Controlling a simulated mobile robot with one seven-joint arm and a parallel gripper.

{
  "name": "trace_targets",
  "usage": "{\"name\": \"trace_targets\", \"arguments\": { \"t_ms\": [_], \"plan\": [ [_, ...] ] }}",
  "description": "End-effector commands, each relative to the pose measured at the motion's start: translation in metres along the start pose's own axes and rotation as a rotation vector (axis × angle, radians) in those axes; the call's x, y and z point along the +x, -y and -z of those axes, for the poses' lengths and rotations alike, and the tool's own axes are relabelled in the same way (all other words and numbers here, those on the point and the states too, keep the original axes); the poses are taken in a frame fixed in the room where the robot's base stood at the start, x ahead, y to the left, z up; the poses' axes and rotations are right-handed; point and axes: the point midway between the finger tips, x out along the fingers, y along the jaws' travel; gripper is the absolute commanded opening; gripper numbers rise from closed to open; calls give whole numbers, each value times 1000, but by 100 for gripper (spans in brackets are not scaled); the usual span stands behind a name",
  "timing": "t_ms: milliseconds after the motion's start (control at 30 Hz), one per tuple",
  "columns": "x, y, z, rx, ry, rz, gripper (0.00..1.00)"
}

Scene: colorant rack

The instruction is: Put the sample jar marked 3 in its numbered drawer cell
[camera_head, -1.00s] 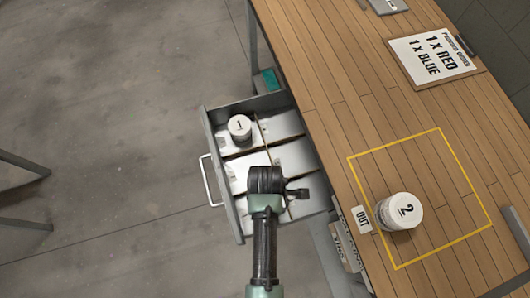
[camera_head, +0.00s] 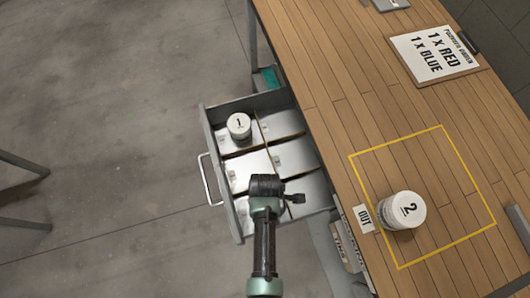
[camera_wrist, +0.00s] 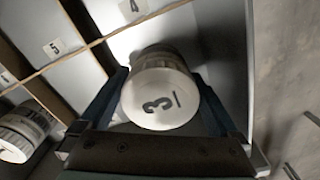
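The sample jar marked 3 (camera_wrist: 160,100) is white and sits between the two dark fingers of my gripper (camera_wrist: 165,105) in the wrist view. The fingers lie close against both its sides. The jar is over or in an end cell of the open drawer (camera_head: 208,125), beside the cell labelled 4. Whether its base touches the cell floor is unclear. In the head view my gripper (camera_head: 267,185) is over the drawer's near end and hides the jar. The number of the cell under the jar is hidden.
Jar 1 (camera_head: 239,126) stands in a far-left drawer cell; its side shows in the wrist view (camera_wrist: 22,130). Jar 2 (camera_head: 402,211) stands inside the yellow square on the wooden bench (camera_head: 330,110). Other visible drawer cells are empty. An order board (camera_head: 437,52) lies farther back.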

Motion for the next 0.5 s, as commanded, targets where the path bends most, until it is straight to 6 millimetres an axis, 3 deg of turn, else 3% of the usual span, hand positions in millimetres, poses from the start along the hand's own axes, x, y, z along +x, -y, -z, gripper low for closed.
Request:
{"name": "trace_targets", "arguments": {
  "t_ms": [267, 367, 500],
  "plan": [
    [-3, 0, 0, 0, 0, 0, 100],
    [-11, 0, 0, 0, 0, -1, 100],
    [-35, -1, 0, 0, -1, -3, 100]
  ]
}}
